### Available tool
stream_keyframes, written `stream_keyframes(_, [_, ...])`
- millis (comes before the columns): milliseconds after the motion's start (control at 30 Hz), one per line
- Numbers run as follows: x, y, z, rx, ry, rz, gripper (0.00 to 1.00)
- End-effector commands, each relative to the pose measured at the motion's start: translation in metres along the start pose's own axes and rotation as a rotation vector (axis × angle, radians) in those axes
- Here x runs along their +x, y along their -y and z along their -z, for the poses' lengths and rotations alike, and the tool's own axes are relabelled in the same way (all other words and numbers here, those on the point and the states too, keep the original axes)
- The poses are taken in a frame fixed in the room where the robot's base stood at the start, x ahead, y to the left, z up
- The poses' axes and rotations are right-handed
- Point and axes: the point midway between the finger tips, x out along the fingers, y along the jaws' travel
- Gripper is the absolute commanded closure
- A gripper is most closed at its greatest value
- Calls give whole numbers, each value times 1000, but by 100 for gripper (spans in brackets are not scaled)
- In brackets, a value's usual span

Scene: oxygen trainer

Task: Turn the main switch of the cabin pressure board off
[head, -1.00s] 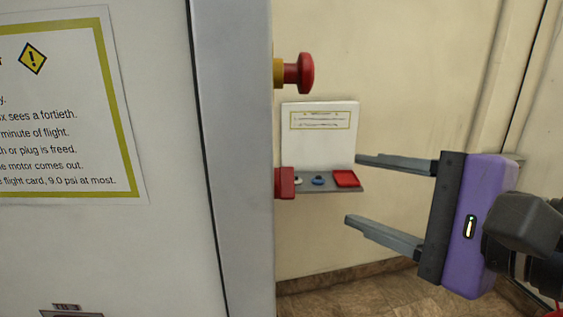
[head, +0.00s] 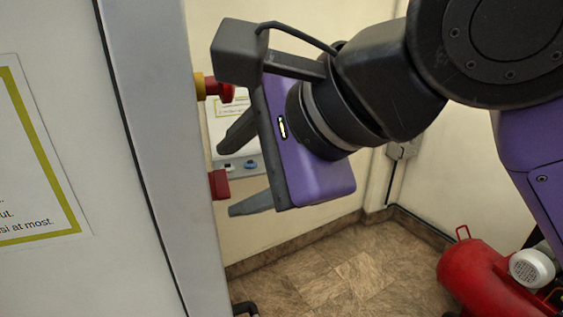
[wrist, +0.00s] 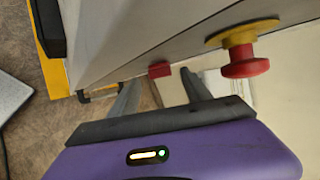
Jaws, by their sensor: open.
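A red block-shaped handle (head: 219,184) sticks out of the narrow side face of the grey cabinet; it looks like the main switch, but I see no label on it. My gripper (head: 227,180) is open and empty, its fingers pointing left toward the cabinet side. In the head view one fingertip is above the handle and one below it. In the wrist view the red handle (wrist: 160,70) shows between the tips of my gripper (wrist: 160,76). I cannot tell whether the fingers touch it.
A red mushroom button (head: 220,91) on a yellow base sits just above on the same cabinet side. A small shelf with a card (head: 243,110) is on the wall behind my gripper. A red tank (head: 480,280) stands on the floor at right.

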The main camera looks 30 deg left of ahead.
Motion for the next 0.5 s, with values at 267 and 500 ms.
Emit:
stream_keyframes(267, [26, 1, 0, 0, 0, 0, 44])
stream_keyframes(500, [28, 0, 0, -1, 1, 2, 44])
